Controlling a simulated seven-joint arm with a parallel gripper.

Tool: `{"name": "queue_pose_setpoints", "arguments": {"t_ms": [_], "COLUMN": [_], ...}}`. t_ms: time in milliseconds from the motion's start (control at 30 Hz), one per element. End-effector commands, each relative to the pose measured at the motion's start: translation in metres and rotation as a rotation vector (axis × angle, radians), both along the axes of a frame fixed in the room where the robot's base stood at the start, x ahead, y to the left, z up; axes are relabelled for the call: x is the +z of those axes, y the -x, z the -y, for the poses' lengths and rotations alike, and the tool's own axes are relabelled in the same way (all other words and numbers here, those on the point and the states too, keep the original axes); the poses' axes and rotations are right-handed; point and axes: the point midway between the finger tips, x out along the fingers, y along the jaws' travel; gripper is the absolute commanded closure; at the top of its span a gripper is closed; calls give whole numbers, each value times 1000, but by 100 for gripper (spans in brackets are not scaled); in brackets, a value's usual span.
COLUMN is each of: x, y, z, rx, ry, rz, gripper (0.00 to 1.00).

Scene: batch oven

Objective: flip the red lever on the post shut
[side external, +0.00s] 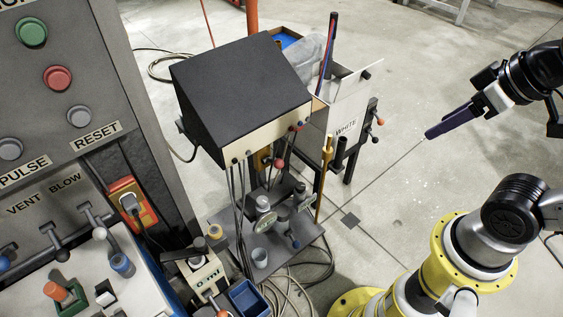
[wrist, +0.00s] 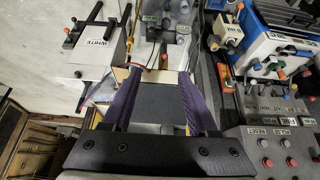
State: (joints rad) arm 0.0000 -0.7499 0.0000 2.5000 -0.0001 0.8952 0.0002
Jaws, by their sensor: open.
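A red-knobbed lever (side external: 277,163) shows in the side external view, under the front of a black-topped box, beside an orange-yellow upright. I cannot tell for sure whether this upright is the post, and the lever's lower part is hidden. In the wrist view a small red knob (wrist: 164,58) shows just beyond the box; I cannot tell if it is the same one. My gripper (side external: 432,134) is at the right in the side external view, well apart from the lever and box. In the wrist view its purple fingers (wrist: 158,74) are spread, with nothing between them.
The black-topped box (side external: 240,85) stands over the lever. A white panel marked WHITE (side external: 348,122) with dark rods stands between it and my gripper. A control cabinet with buttons (side external: 57,78) and a bench with several small levers are at left. Cables lie on the floor; open floor is at right.

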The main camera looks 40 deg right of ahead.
Motion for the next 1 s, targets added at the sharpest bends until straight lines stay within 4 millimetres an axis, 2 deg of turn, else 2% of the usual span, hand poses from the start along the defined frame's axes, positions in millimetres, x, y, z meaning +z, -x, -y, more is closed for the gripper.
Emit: {"name": "queue_pose_setpoints", "arguments": {"t_ms": [33,167,300,467,667,867,1000], "x": [2,34,62,76,71,48,21], "y": [-3,-30,-78,-133,-200,-263,-304], "z": [0,-2,-4,-7,-10,-14,-16], "rx": [0,-4,-6,-8,-11,-15,-18], "ry": [-1,-12,-25,-37,-50,-59,-64], "rz": [14,121,167,177,162,130,99], "gripper": [52,75,100,100,100,100,100]}}
